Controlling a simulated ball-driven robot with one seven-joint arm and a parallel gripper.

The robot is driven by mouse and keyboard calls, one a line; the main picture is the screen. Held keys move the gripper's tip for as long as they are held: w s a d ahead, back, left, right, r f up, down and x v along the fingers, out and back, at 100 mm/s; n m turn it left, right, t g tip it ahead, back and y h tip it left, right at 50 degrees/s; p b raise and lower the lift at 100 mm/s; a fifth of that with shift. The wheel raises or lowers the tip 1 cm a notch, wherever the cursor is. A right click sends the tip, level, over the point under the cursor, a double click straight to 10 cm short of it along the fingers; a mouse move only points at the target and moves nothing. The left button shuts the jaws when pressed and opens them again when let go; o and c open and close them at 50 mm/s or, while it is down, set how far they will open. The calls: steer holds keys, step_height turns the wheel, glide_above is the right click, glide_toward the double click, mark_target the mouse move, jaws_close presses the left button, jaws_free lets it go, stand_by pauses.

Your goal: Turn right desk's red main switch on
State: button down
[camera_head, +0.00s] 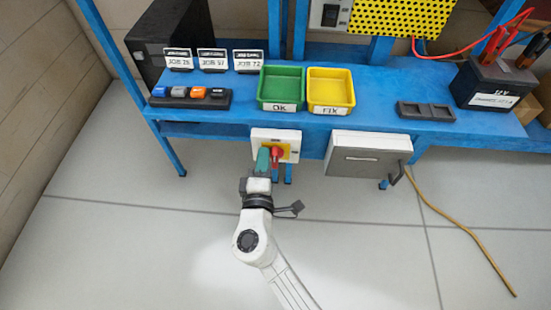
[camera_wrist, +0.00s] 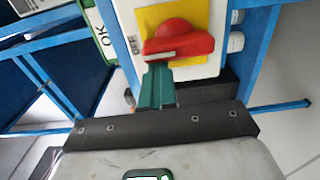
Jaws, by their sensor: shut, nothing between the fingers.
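The red main switch (camera_head: 277,155) is a rotary knob on a yellow plate in a white box (camera_head: 288,138) hung under the front edge of the blue desk. In the wrist view the red knob (camera_wrist: 182,38) has a bar handle with a pale mark at one end, near the printed word OFF. My gripper (camera_head: 263,155) has teal fingers, shut and empty, just left of the knob in the head view. In the wrist view the fingertips (camera_wrist: 157,68) are right by the marked end of the handle; I cannot tell whether they touch it.
A white and grey drawer unit (camera_head: 368,160) hangs right of the switch box. A tan cable (camera_head: 455,228) lies on the otherwise open floor.

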mark_target(275, 156)
steer(key=shift+w+d+r+h, duration=0.15)
steer(key=shift+w+d+r, duration=0.15)
steer(key=shift+d, duration=0.2)
steer(key=shift+w+d+r+h, duration=0.15)
steer(key=shift+w+d+r, duration=0.15)
steer(key=shift+d, duration=0.2)
stand_by(0.4)
steer(key=shift+s, duration=0.1)
steer(key=shift+d+f+b, duration=0.15)
steer(key=shift+d+b, duration=0.2)
steer(key=shift+s+a+f, duration=0.1)
stand_by(0.4)
steer(key=shift+s, duration=0.1)
stand_by(0.4)
